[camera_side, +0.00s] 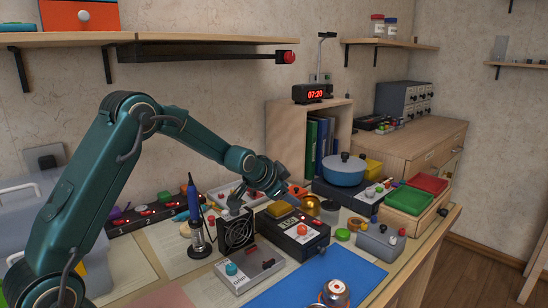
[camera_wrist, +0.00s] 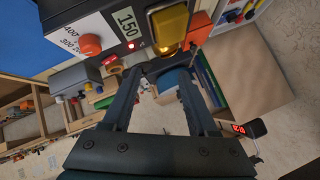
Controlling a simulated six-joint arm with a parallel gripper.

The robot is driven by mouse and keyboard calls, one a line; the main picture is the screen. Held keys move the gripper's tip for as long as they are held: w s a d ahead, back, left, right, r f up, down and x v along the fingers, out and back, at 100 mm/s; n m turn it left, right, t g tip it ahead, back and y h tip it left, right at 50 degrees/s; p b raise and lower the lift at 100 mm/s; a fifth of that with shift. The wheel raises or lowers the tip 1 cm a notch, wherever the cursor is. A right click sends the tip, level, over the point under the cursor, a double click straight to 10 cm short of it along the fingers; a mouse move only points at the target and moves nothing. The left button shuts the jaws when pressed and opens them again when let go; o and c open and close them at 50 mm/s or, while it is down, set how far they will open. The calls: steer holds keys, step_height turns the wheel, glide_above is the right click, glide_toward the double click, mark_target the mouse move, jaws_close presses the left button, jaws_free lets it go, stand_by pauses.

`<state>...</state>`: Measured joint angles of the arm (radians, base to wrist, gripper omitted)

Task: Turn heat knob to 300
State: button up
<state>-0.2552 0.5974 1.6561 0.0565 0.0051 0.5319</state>
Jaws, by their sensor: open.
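The heat knob (camera_wrist: 89,45) is a round orange-red knob on the white front of a dark station box. Printed numbers around it include 400, 300 and 200, and the display (camera_wrist: 126,21) reads 150. In the side view the knob (camera_side: 301,229) sits on the front of the black station (camera_side: 281,239). My gripper (camera_wrist: 160,74) is open and empty; its two fingers are apart. In the side view my gripper (camera_side: 262,200) is above and behind the station, apart from the knob. The knob's exact pointer direction is too small to tell.
A yellow block (camera_wrist: 170,25) is on or beside the station. A soldering iron (camera_side: 194,212) stands left, beside a black fan (camera_side: 236,229). A grey box (camera_side: 249,267) with knobs is in front. A blue pot (camera_side: 344,172) and trays (camera_side: 409,201) are right. A blue mat (camera_side: 335,270) lies in front.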

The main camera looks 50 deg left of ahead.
mark_target(300, 228)
steer(key=shift+s+a+f+t, duration=0.2)
steer(key=shift+s+a+t, duration=0.2)
steer(key=shift+t, duration=0.2)
steer(key=shift+s+d+f+t+h, duration=0.2)
steer(key=shift+s+f+t+h, duration=0.65)
steer(key=shift+s+h, duration=0.2)
steer(key=s+d+h, duration=0.1)
steer(key=s+d+f+h, duration=0.1)
steer(key=s, duration=0.1)
steer(key=s+d+f+h, duration=0.1)
steer(key=h, duration=0.1)
steer(key=shift+s+d, duration=0.2)
steer(key=shift+d, duration=0.2)
steer(key=shift+d+h, duration=0.2)
steer(key=shift+h, duration=0.05)
steer(key=shift+x, duration=2.4)
jaws_close()
